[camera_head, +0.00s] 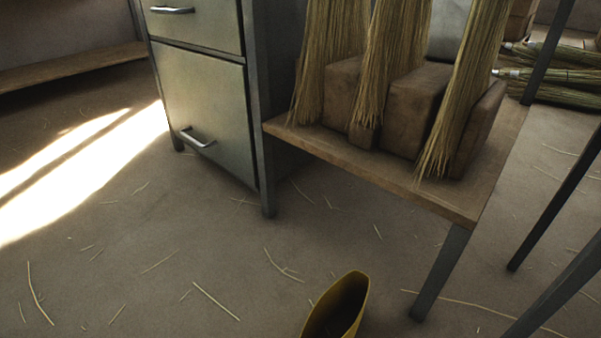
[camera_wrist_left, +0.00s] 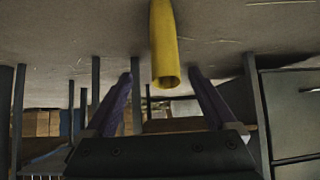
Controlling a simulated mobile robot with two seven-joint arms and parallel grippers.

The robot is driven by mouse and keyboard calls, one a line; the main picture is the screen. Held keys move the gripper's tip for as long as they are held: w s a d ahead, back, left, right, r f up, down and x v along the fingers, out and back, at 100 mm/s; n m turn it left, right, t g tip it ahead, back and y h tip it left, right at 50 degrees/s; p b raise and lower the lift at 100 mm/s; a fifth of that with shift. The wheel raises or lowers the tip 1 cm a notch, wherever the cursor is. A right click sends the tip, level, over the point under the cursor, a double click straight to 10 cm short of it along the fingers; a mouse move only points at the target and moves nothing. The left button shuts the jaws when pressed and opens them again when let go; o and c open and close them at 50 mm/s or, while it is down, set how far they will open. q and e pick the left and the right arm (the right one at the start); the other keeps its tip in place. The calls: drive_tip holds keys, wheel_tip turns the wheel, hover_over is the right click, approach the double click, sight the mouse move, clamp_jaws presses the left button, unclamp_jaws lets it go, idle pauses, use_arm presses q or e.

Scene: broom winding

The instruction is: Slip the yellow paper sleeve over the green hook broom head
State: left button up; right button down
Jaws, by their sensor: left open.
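The yellow paper sleeve (camera_head: 338,305) shows at the bottom edge of the head view, its dark open mouth facing up; its lower part is cut off. In the left wrist view the sleeve (camera_wrist_left: 163,40) hangs into the picture from the top edge, its open end between the fingertips in the picture. My left gripper (camera_wrist_left: 160,73) is open, with a gap on each side of the sleeve; I cannot tell the depth between them. What supports the sleeve is hidden. Three straw broom heads (camera_head: 391,62) hang over the wooden shelf; no green hook shows. My right gripper is not in view.
A wooden shelf (camera_head: 440,196) on metal legs holds brown blocks (camera_head: 412,108). A grey drawer cabinet (camera_head: 205,100) stands to its left. Dark metal legs rise at the right. The floor (camera_head: 150,270) in front is clear except for loose straws.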

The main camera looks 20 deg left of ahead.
use_arm(q)
drive_tip(key=b+x, duration=0.2)
drive_tip(key=x, duration=0.1)
drive_tip(key=b+x, duration=0.2)
drive_tip(key=x, duration=0.2)
drive_tip(key=a+b+x, duration=0.1)
drive_tip(key=b+x, duration=0.1)
drive_tip(key=x, duration=0.1)
drive_tip(key=shift+w+d+f+b, duration=0.1)
drive_tip(key=shift+w+f+b, duration=0.05)
drive_tip(key=shift+f+b, duration=0.2)
drive_tip(key=shift+w+d+f, duration=0.1)
drive_tip(key=shift+w+f, duration=0.3)
drive_tip(key=shift+w, duration=0.15)
drive_tip(key=shift+w+d+f, duration=0.1)
drive_tip(key=shift+f, duration=0.1)
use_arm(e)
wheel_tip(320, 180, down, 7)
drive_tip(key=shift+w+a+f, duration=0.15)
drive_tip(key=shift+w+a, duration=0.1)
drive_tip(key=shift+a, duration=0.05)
use_arm(q)
drive_tip(key=shift+c, duration=0.2)
